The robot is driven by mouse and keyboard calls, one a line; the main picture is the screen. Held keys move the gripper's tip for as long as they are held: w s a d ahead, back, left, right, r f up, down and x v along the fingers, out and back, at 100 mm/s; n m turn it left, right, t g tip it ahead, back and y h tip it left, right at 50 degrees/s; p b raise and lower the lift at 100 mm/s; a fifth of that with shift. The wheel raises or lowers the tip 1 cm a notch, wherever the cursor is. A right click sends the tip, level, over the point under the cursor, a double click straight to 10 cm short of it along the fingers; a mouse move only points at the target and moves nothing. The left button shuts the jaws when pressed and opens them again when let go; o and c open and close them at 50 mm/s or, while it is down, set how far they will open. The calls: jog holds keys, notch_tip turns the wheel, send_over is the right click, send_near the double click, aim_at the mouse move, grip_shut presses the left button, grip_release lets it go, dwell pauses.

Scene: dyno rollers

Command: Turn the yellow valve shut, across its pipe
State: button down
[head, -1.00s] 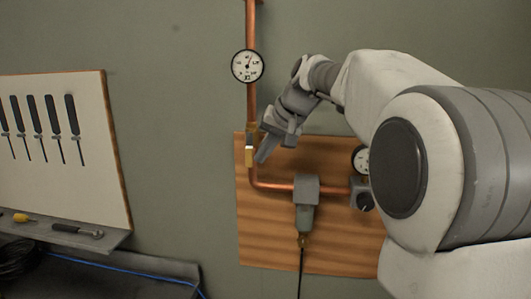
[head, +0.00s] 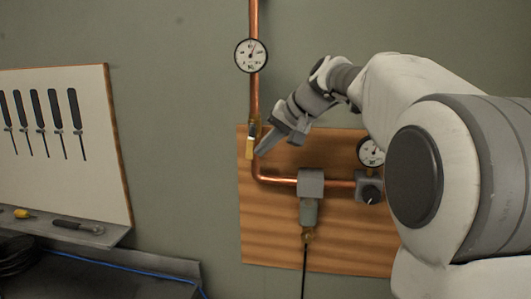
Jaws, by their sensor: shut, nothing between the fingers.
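The yellow valve handle (head: 250,148) hangs down along the vertical copper pipe (head: 255,100), on the left part of the wooden backboard. A brass valve body shows around its top end. The handle lies in line with the pipe, tilted slightly. My gripper (head: 260,151) is shut and empty, with its tip just right of the handle and pointing down-left. I cannot tell whether the fingertip touches the handle.
A round gauge (head: 251,55) sits on the pipe above the valve. A grey fitting (head: 310,183) and a regulator with a dark knob (head: 370,191) sit on the lower pipe. A tool board (head: 90,160) with several screwdrivers hangs at left. Bare wall lies between.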

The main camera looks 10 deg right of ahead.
aim_at(251, 154)
jog(key=a+t+y+b, duration=0.1)
jog(key=y+b, duration=0.1)
jog(key=b, duration=0.3)
jog(key=a+f+m+t+y+b, duration=0.1)
jog(key=y+b, duration=0.1)
jog(key=b, duration=0.3)
jog(key=w+a+f+m+t+y+b, duration=0.1)
jog(key=t+y+b, duration=0.1)
jog(key=b, duration=0.3)
jog(key=shift+w+b, duration=0.1)
jog(key=shift+b, duration=0.2)
jog(key=shift+w+a+r+m+t+y+b, duration=0.2)
jog(key=shift+a+r+m+t+y+b, duration=0.35)
jog(key=shift+b, duration=1.45)
jog(key=shift+w+a+r+m+t+y+b, duration=0.15)
jog(key=shift+a+r+m+t+y+b, duration=0.45)
jog(key=shift+b, duration=1.4)
jog(key=shift+w+a+r+m+t+y+b, duration=0.1)
jog(key=shift+w+a+t+y+b, duration=0.2)
jog(key=shift+t+y+b, duration=1.15)
jog(key=shift+a+g+h+b, duration=0.1)
jog(key=shift+g+h+b, duration=0.5)
